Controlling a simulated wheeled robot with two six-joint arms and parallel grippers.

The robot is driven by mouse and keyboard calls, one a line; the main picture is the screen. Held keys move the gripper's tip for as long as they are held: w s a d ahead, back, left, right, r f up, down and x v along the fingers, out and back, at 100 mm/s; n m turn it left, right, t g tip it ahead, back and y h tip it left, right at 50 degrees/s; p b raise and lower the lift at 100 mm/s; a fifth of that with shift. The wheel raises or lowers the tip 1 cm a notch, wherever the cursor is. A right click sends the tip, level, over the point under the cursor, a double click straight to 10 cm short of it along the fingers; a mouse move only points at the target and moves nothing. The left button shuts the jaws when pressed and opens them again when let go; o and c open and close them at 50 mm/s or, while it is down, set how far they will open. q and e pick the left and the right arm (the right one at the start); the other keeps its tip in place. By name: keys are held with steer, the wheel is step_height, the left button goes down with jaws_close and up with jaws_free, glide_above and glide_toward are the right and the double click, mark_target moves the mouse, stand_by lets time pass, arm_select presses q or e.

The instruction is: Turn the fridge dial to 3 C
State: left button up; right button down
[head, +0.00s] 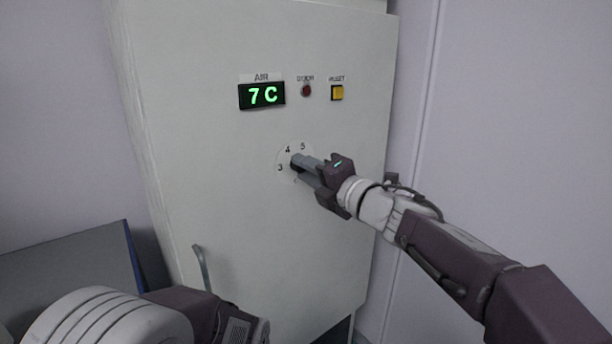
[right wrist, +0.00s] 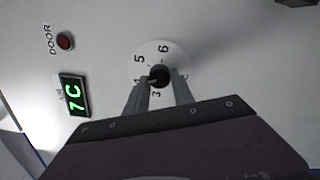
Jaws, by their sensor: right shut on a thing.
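The fridge dial is a dark knob (right wrist: 159,76) on a round white scale (head: 283,154) on the fridge front. The numbers 3, 4 and 5 show in the head view; 3, 5 and 6 are readable in the right wrist view. My right gripper (head: 299,168) is shut on the knob, a finger on each side. The fingers hide part of the scale, and I cannot tell where the knob's pointer stands. The green display (head: 262,95) under AIR reads 7 C; it also shows in the right wrist view (right wrist: 74,94). My left gripper is not clearly in view.
The pale fridge (head: 220,190) has a red DOOR lamp (head: 306,90) and a yellow RESET button (head: 337,92) above the dial. A grey handle (head: 202,268) stands out low on the left. A grey panel with a blue edge (head: 75,265) is at lower left.

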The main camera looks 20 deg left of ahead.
steer(key=n+b, duration=0.1)
steer(key=n, duration=0.1)
steer(key=n+b, duration=0.1)
steer(key=n, duration=0.2)
steer(key=n+b, duration=0.1)
steer(key=n, duration=0.1)
steer(key=shift+f, duration=0.3)
steer(key=n+b, duration=0.1)
steer(key=n, duration=0.2)
steer(key=shift+w+n, duration=0.1)
steer(key=shift+n, duration=0.3)
steer(key=shift+n+b, duration=0.55)
steer(key=shift+n, duration=0.75)
steer(key=shift+r+n, duration=0.1)
steer(key=shift+n, duration=0.2)
steer(key=shift+d, duration=0.1)
steer(key=c, duration=1.1)
jaws_free()
steer(key=b+v, duration=0.1)
steer(key=v, duration=0.8)
